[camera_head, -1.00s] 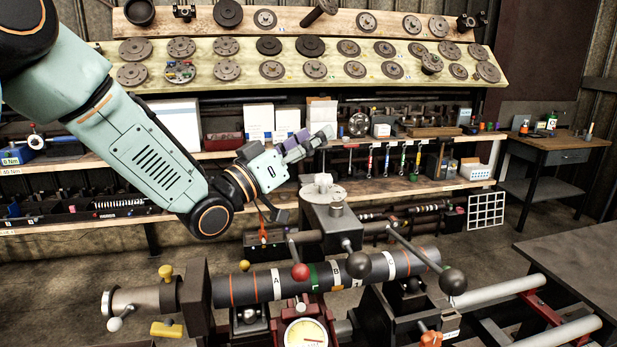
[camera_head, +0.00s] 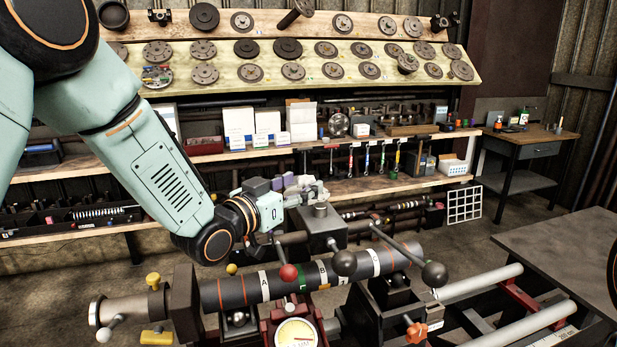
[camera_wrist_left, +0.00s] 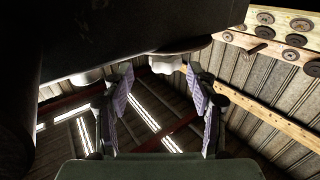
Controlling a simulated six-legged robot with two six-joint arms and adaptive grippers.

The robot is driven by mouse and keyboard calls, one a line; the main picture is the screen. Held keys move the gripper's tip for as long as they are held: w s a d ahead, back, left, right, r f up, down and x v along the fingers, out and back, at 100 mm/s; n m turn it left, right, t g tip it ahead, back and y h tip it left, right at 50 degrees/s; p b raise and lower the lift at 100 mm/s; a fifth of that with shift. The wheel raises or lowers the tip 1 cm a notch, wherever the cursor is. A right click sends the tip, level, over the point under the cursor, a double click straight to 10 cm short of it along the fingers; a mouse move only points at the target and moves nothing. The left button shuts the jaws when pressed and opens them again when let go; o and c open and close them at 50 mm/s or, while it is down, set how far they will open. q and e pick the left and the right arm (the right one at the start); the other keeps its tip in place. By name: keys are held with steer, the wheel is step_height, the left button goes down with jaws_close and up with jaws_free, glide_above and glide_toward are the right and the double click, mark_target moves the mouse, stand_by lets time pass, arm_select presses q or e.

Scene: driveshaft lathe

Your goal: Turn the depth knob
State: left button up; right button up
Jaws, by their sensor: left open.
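My left gripper (camera_head: 308,188) is open at the cross slide (camera_head: 318,228) on top of the lathe, beside a grey round-topped post (camera_head: 320,211). In the left wrist view its two purple-padded fingers (camera_wrist_left: 160,78) stand apart. A pale lobed knob (camera_wrist_left: 166,64) shows beyond and between the fingertips, under a large dark block (camera_wrist_left: 140,28); I cannot tell whether they touch. A second pale knob (camera_wrist_left: 88,77) is left of the fingers. No label shows which is the depth knob. My right gripper is not in view.
Handles with a red ball (camera_head: 288,272) and black balls (camera_head: 344,262) stick out near the gripper. A striped dark shaft (camera_head: 240,291) lies across the lathe above a dial gauge (camera_head: 296,334). A shelf (camera_head: 350,187) stands behind; a bare table (camera_head: 570,240) is at right.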

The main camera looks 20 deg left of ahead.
mark_target(301, 182)
arm_select(q)
steer(key=shift+w+d+p, duration=0.15)
steer(key=shift+w+p, duration=0.15)
steer(key=shift+w, duration=1.65)
steer(key=shift+s+d, duration=0.1)
steer(key=shift+d, duration=0.3)
steer(key=shift+a, duration=0.35)
steer(key=c, duration=0.6)
steer(key=shift+d, duration=0.2)
steer(key=c, duration=0.3)
steer(key=shift+c, duration=1.3)
